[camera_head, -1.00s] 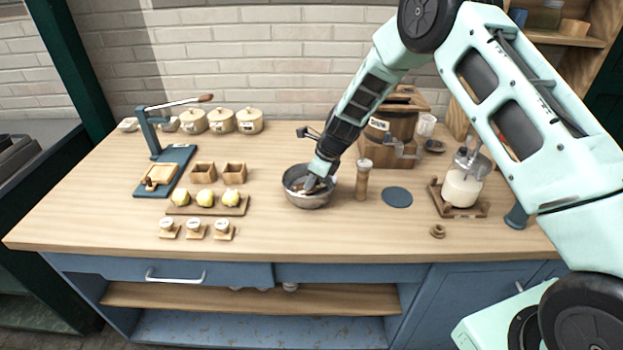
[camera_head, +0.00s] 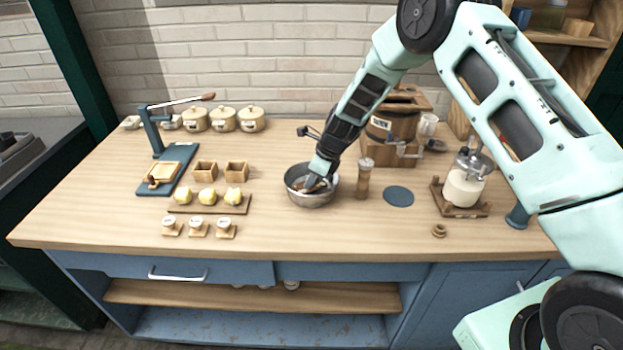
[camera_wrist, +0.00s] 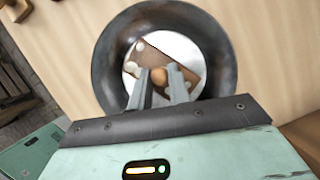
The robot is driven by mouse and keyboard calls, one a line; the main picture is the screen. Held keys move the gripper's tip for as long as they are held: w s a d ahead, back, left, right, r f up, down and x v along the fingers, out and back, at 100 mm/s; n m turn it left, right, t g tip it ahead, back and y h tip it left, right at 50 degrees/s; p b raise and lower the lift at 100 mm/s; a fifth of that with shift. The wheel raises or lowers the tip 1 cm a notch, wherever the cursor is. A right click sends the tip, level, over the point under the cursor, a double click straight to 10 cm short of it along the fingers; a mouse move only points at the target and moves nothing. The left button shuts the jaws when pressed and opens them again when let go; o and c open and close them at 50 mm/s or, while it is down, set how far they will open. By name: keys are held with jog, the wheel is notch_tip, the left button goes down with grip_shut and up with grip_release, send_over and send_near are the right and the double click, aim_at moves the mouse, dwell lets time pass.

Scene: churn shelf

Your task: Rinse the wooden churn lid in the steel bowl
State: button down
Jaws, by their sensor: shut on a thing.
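The steel bowl (camera_head: 312,198) stands on the wooden worktop, left of a wooden cylinder. It also shows in the wrist view (camera_wrist: 112,62), with a bright surface inside. My gripper (camera_head: 317,183) reaches down into the bowl. In the wrist view my gripper (camera_wrist: 162,82) is shut on the round knob of the wooden churn lid (camera_wrist: 182,62). The brown lid lies inside the bowl's rim, with pale blobs at its left edge. My fingers and the bowl's wall hide part of the lid. How deep it sits I cannot tell.
The wooden cylinder (camera_head: 363,178) stands close right of the bowl. A wooden barrel churn (camera_head: 392,135) is behind it. A dark blue disc (camera_head: 398,196) lies to the right. A board with yellow lumps (camera_head: 208,208) is to the left. The worktop in front of the bowl is clear.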

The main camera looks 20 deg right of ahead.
jog(key=shift+d, duration=0.25)
jog(key=shift+a, duration=0.3)
dwell(0.4)
jog(key=shift+r+p, duration=0.1)
jog(key=shift+p, duration=0.2)
jog(key=shift+r+p, duration=3)
jog(key=shift+r, duration=0.7)
notch_tip(320, 180, up, 4)
jog(key=p, duration=0.3)
